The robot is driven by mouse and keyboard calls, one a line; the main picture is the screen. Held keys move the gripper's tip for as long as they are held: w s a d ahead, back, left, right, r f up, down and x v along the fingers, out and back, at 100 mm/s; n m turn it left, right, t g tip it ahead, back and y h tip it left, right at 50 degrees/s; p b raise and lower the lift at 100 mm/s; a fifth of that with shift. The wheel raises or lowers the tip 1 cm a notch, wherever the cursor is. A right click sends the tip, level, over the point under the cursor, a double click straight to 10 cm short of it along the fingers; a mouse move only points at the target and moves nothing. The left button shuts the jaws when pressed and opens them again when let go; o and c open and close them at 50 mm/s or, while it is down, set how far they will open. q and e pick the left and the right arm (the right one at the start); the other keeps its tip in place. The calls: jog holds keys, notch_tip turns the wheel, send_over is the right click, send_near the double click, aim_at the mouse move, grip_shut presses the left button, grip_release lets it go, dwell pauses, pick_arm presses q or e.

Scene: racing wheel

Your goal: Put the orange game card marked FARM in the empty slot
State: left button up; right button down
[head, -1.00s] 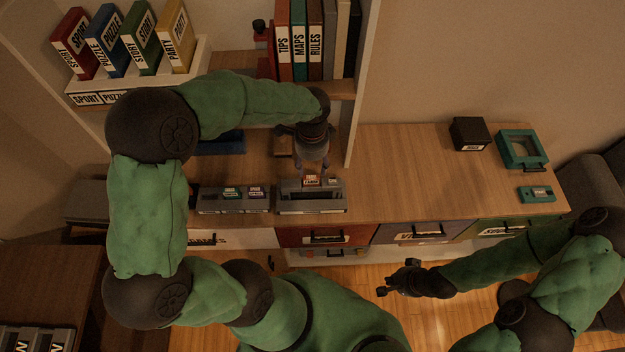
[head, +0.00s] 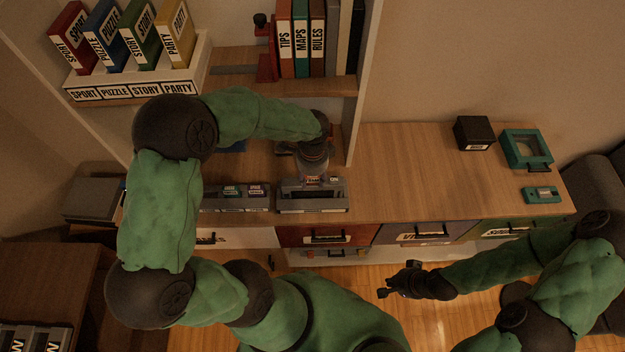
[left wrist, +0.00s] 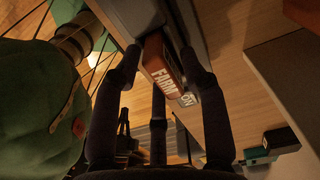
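The orange FARM card (head: 312,181) stands at the back of the right-hand grey unit (head: 312,207) on the counter, mostly hidden behind my left gripper (head: 314,175). In the left wrist view the FARM card (left wrist: 160,68) shows between my left gripper's fingertips (left wrist: 160,55), beside a part marked ON. The fingers look spread to either side of it; firm contact is not visible. A second grey unit (head: 238,203) to the left holds a green-labelled and a purple-labelled card. I cannot make out an empty slot clearly. My right gripper (head: 393,288) hangs in front of the drawers, its fingers apart and empty.
A shelf upright (head: 360,120) stands close behind my left gripper. Books (head: 315,45) and a white labelled holder (head: 140,85) are on the shelf above. A black box (head: 473,133), a teal frame (head: 526,150) and a teal device (head: 541,195) lie right. The counter between is clear.

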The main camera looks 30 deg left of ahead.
pick_arm(q)
grip_shut()
